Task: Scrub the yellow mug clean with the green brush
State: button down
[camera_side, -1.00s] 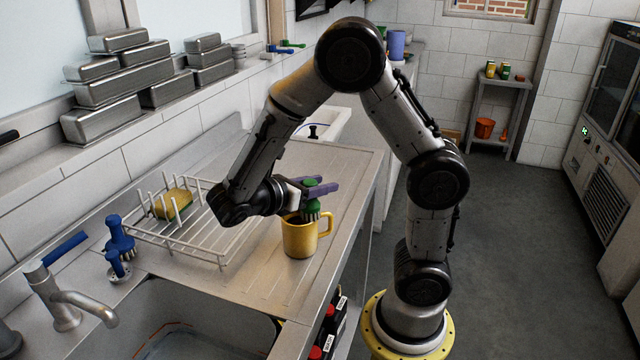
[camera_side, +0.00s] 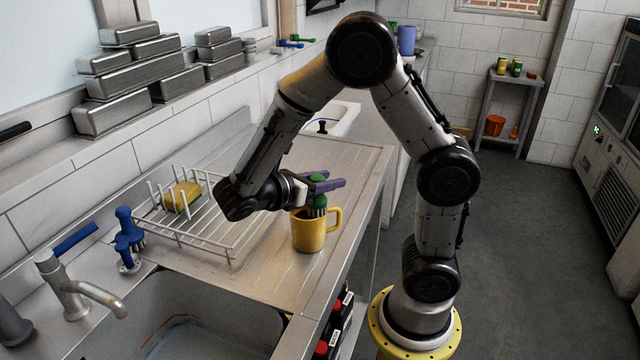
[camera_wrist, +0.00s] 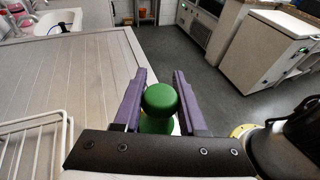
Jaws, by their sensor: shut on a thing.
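The yellow mug (camera_side: 309,234) stands upright on the steel drainboard, its handle to the right. My gripper (camera_side: 322,184) is right above the mug, its purple fingers shut on the green brush (camera_side: 317,199). The brush is upright with its dark bristles down at the mug's rim. I cannot tell how far the bristles reach inside. In the wrist view the round green knob of the brush (camera_wrist: 160,99) sits between the two purple fingers. The mug is mostly hidden there behind the brush and gripper.
A white wire rack (camera_side: 232,248) holding a yellow-green sponge (camera_side: 181,197) stands left of the mug. A blue brush (camera_side: 128,232) stands near the tap (camera_side: 75,290). The sink (camera_side: 215,318) is in front. The drainboard (camera_side: 345,165) behind the mug is clear.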

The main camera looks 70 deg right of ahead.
jog(key=shift+s+d, duration=0.3)
jog(key=shift+d, duration=0.35)
jog(key=shift+w+a, duration=0.3)
jog(key=shift+a, duration=0.4)
jog(key=shift+w+a, duration=0.25)
jog(key=shift+a, duration=0.4)
jog(key=shift+w+a, duration=0.3)
jog(key=shift+a, duration=0.4)
jog(key=shift+s+d+f, duration=0.1)
jog(key=shift+s+d, duration=0.2)
jog(key=shift+d, duration=0.4)
jog(key=shift+s+d+r, duration=0.1)
jog(key=shift+s+d, duration=0.15)
jog(key=shift+d, duration=0.4)
jog(key=shift+s+d+f, duration=0.1)
jog(key=shift+s+d, duration=0.2)
jog(key=shift+d, duration=0.4)
jog(key=shift+w+a, duration=0.3)
jog(key=shift+a, duration=0.4)
jog(key=shift+w+a, duration=0.25)
jog(key=shift+a, duration=0.4)
jog(key=shift+w+a, duration=0.3)
jog(key=shift+a, duration=0.4)
jog(key=shift+s+d, duration=0.3)
jog(key=shift+d, duration=0.4)
jog(key=shift+s+d, duration=0.25)
jog(key=shift+d, duration=0.4)
jog(key=shift+s+d, duration=0.3)
jog(key=shift+d, duration=0.4)
notch_tip(320, 180, up, 6)
